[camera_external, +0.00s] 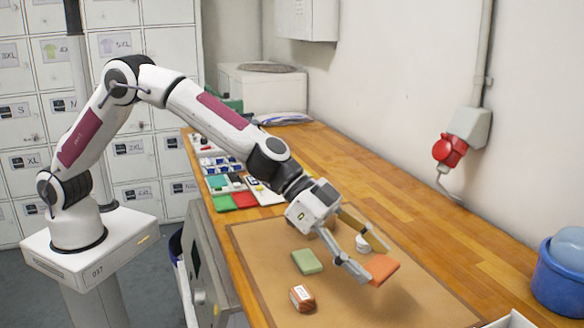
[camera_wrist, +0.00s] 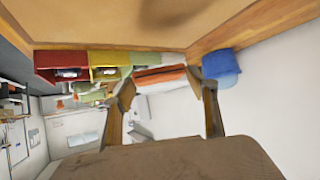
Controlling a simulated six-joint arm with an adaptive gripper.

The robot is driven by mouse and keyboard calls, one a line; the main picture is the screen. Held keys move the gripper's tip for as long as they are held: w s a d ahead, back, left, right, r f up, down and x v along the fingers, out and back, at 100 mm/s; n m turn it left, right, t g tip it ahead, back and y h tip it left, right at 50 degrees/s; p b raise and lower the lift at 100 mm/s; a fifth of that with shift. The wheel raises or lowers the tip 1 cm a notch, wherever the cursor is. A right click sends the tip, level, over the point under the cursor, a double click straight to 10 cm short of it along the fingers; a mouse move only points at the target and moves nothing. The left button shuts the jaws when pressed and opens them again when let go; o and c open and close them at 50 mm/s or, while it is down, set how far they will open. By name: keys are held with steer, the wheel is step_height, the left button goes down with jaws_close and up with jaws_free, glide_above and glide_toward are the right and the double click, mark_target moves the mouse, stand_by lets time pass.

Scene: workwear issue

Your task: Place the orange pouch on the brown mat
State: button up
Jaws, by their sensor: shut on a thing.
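The orange pouch (camera_external: 383,269) is between the fingers of my gripper (camera_external: 374,264), which is shut on it. It is held flat, slightly tilted, seemingly just above the right part of the brown mat (camera_external: 262,264); the exact gap is hard to tell. In the wrist view the orange pouch (camera_wrist: 160,77) spans the space between the fingertips, and the brown mat (camera_wrist: 90,20) fills the top.
A green pouch (camera_external: 307,261), an orange-brown item with a white label (camera_external: 302,298) and a small white round item (camera_external: 363,243) are on the mat. A blue bucket (camera_external: 558,280) stands at the right.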

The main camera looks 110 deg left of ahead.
mark_target(377, 326)
steer(key=d, duration=0.2)
steer(key=shift+d+m, duration=0.3)
steer(key=shift+f, duration=0.2)
steer(key=shift+f, duration=3)
steer(key=shift+f, duration=0.1)
steer(key=shift+a+f, duration=0.1)
steer(key=shift+f, duration=1.65)
steer(key=shift+f, duration=0.15)
steer(key=o, duration=1.1)
